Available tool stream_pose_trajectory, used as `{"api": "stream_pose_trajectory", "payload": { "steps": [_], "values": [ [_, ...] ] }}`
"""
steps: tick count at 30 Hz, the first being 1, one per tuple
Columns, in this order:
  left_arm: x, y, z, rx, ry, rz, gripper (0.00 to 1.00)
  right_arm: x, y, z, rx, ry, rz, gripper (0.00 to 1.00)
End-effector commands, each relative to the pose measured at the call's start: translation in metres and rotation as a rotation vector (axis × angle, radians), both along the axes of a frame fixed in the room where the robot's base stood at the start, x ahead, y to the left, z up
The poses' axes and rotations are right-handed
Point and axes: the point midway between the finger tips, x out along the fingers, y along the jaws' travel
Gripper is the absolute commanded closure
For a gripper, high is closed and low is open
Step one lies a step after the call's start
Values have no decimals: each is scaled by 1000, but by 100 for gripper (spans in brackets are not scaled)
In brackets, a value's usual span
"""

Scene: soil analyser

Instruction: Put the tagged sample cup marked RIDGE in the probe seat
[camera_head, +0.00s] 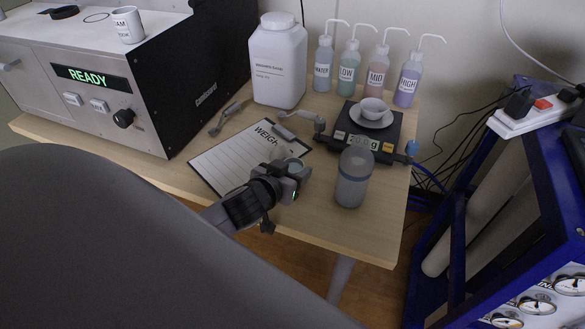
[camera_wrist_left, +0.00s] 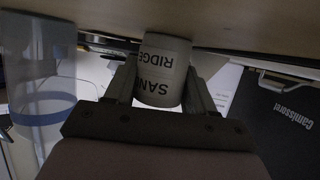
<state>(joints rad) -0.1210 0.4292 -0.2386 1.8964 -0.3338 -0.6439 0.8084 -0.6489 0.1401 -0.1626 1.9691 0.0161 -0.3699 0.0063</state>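A grey cup (camera_wrist_left: 163,70) with a white band fills the gap between my left gripper's fingers in the left wrist view. Its band reads RIDGE with SAN beside it, upside down in that view. My left gripper (camera_head: 293,170) is shut on it, with a finger against each side. In the head view the gripper is over the clipboard's right part, near the table's front edge. A black round piece (camera_head: 64,12) sits on the analyser (camera_head: 150,75), whose display reads READY. I cannot tell whether that piece is the probe seat. My right gripper is not in view.
Another tagged cup (camera_head: 128,25) stands on the analyser. A clear container with a blue band (camera_head: 353,177) stands just right of my left gripper. A scale (camera_head: 340,132) carries a white dish. A large white jug (camera_head: 278,65) and several squeeze bottles (camera_head: 349,70) stand behind.

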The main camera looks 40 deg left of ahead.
Motion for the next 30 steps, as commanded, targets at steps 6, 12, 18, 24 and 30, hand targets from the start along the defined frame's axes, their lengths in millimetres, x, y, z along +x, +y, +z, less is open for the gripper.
{"api": "stream_pose_trajectory", "payload": {
  "steps": [6, 12, 18, 24, 30],
  "values": [
    [0, 0, 0, 0, 1, 0, 25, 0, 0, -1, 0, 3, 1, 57],
    [0, 0, 5, 1, 0, 0, 25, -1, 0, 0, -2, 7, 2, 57],
    [-20, -2, 11, -1, 3, 0, 25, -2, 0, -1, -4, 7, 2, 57],
    [-52, -5, 23, -2, 4, 1, 25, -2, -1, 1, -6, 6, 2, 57],
    [-81, -8, 36, -2, 3, 2, 25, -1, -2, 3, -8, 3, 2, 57]
  ]
}}
